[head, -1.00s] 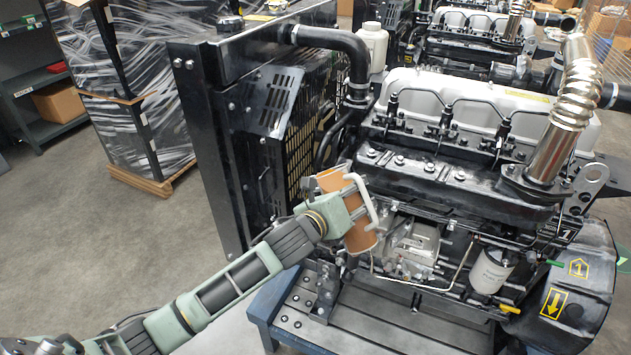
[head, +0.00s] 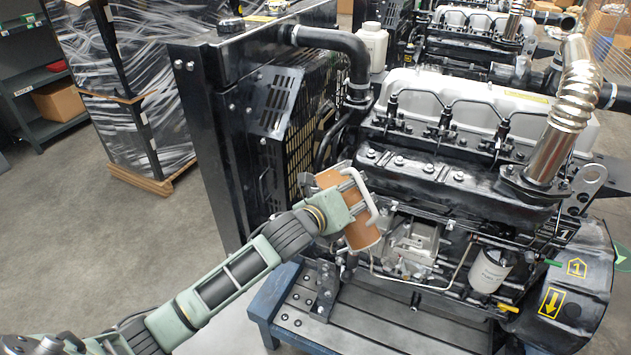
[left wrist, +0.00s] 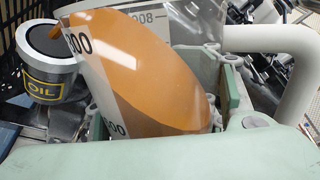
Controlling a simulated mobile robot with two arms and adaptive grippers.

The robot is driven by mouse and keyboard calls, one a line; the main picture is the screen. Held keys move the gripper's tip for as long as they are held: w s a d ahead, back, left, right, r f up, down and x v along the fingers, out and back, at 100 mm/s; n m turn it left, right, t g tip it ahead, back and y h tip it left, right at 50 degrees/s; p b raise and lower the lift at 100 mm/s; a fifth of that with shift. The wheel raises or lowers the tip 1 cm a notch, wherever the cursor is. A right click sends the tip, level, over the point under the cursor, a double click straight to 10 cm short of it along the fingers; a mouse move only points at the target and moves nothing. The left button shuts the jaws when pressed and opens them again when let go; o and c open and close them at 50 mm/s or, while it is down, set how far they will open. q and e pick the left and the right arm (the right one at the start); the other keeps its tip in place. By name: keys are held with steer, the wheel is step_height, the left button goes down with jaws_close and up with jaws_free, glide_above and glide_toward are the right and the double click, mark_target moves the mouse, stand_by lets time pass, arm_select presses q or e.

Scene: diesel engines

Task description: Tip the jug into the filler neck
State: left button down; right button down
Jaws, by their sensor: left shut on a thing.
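The jug (head: 362,234) is a clear measuring jug with orange-brown liquid and a pale handle (head: 371,200). My left gripper (head: 350,203) is shut on it and holds it tilted at the near side of the engine. In the left wrist view the jug (left wrist: 150,70) fills the middle, with its scale marks and slanted liquid. The filler neck (left wrist: 50,75), a grey cylinder with a yellow OIL label and dark round opening, is close beside the jug's upper left edge. I cannot tell whether liquid is running into it. In the head view the neck is not clearly visible. My right gripper is not in view.
The engine (head: 450,180) stands on a blue-edged stand (head: 262,318), with its radiator frame (head: 205,130) to the left of the jug. A white oil filter (head: 490,270) is at right. Wrapped pallets (head: 130,100) stand behind. The floor at left is clear.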

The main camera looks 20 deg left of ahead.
arm_select(q)
steer(key=shift+d+r+n+g+h+p, duration=0.15)
steer(key=shift+r+n+g+h+p, duration=0.25)
steer(key=shift+r+n, duration=0.35)
stand_by(0.9)
steer(key=shift+s+f+n, duration=0.1)
steer(key=shift+f+n, duration=0.1)
steer(key=shift+n, duration=0.35)
stand_by(2.1)
steer(key=shift+d+r+n+g+h+p, duration=0.1)
steer(key=shift+r+n+g+h+p, duration=0.3)
steer(key=shift+r+n+h+p, duration=0.15)
stand_by(3.1)
